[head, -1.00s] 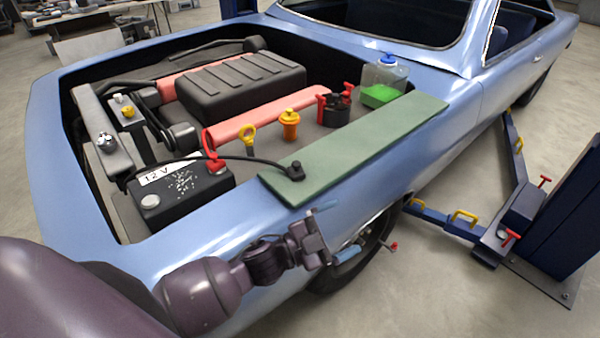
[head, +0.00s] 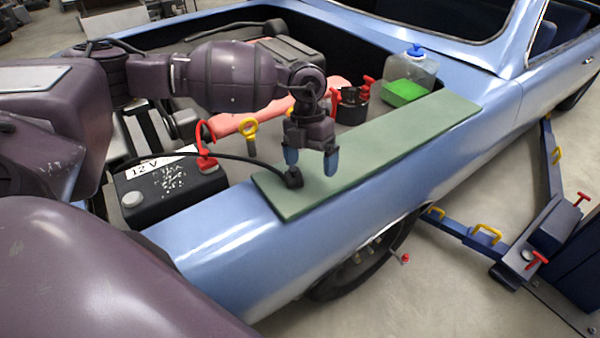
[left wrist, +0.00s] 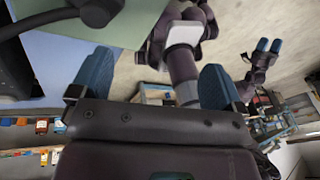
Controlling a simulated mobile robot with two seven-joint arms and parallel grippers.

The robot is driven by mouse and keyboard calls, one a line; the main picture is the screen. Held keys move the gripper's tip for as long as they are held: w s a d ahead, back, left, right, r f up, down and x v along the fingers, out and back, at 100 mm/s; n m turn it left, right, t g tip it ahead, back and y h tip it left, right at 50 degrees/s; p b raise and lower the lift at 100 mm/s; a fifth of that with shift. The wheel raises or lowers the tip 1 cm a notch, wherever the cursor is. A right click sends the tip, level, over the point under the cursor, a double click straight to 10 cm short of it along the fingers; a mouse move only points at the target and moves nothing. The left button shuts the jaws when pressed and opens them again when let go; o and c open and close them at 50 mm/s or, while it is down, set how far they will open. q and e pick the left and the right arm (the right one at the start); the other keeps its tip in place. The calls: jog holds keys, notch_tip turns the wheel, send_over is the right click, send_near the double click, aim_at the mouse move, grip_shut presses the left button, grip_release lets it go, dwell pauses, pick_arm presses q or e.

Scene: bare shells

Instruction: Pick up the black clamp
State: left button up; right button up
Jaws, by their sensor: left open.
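The black clamp (head: 294,178) sits on the green fender mat (head: 367,155) near its front left corner, with a black cable running left from it. My left gripper (head: 311,162) points down over the mat, its two blue fingertips apart and empty. It is just above and slightly right of the clamp, and I see no contact. In the left wrist view a dark piece, likely the clamp (left wrist: 97,10), shows at the top edge, beyond the open fingers (left wrist: 155,85). My right gripper (left wrist: 269,45) shows small in the left wrist view; its opening is unclear.
The battery (head: 170,190) with a red clamp (head: 206,160) stands left of the mat. A yellow dipstick handle (head: 248,128), a black cap with red tabs (head: 352,103) and a green-filled bottle (head: 408,80) stand behind. The blue fender (head: 230,240) slopes away in front.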

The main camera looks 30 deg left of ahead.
aim_at(295, 168)
pick_arm(q)
jog(key=w+a+y, duration=0.1)
jog(key=a+r, duration=0.1)
jog(key=a, duration=0.1)
jog(key=w+a+r+y, duration=0.1)
jog(key=a, duration=0.1)
jog(key=shift+w+r+n+y, duration=0.2)
jog(key=shift+w+n+y, duration=0.1)
jog(key=f, duration=0.4)
jog(key=shift+s+f, duration=0.35)
jog(key=shift+s, duration=0.05)
jog(key=shift+s+f, duration=0.15)
jog(key=shift+f, duration=2.8)
jog(key=shift+r, duration=0.1)
jog(key=c, duration=1)
